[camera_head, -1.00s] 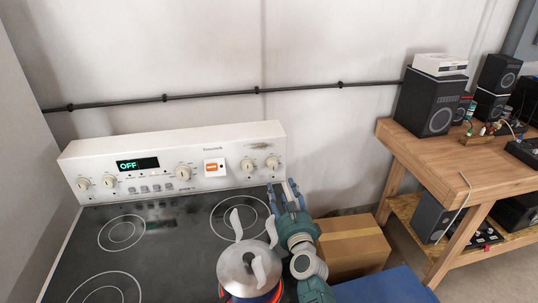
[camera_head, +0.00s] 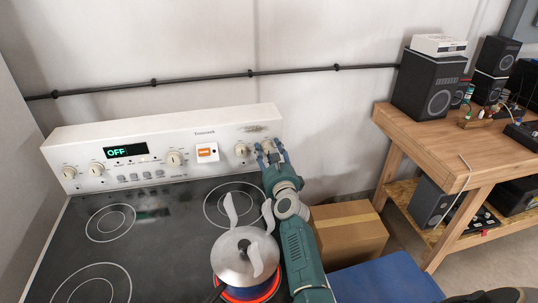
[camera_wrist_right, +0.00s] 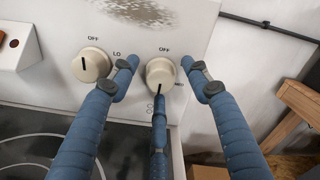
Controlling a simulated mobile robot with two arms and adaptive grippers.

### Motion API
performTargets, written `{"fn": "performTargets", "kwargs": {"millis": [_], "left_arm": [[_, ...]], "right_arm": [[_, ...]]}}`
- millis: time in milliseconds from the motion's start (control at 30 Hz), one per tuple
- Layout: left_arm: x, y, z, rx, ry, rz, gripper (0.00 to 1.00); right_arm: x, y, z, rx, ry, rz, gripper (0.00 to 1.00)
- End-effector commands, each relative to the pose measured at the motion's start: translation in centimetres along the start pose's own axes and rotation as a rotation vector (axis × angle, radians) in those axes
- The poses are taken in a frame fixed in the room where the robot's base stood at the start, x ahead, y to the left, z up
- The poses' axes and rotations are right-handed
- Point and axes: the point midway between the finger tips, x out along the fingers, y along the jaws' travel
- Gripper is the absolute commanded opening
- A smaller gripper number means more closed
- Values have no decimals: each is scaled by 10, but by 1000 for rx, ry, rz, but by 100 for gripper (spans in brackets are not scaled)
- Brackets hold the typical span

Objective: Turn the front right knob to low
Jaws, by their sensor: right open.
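The far-right cream knob (camera_wrist_right: 160,73) on the stove panel shows in the right wrist view, with OFF printed above it and a dark mark at its lower edge. My right gripper (camera_wrist_right: 162,72) is open, with blue fingers at the left, right and below this knob; I cannot tell whether they touch it. In the head view my right gripper (camera_head: 270,152) is at the panel's right end and mostly hides that knob. My left gripper is not in view.
A lidded pot (camera_head: 245,256) stands on a red-glowing front right burner (camera_head: 262,292), close beside my right arm. The stove panel (camera_head: 222,124) has a display reading OFF. A cardboard box (camera_head: 350,236) is right of the stove, and a wooden workbench (camera_head: 400,124) stands farther right.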

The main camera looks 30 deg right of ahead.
Motion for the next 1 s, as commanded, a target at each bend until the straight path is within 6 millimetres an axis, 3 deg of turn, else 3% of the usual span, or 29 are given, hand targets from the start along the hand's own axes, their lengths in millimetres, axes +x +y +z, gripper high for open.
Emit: {"fn": "performTargets", "kwargs": {"millis": [267,500,1000], "left_arm": [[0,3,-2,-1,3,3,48],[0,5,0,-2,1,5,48],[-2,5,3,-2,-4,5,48]], "right_arm": [[1,0,0,0,1,0,48],[1,0,0,0,0,0,3],[1,0,1,-125,-1,0,3]]}}
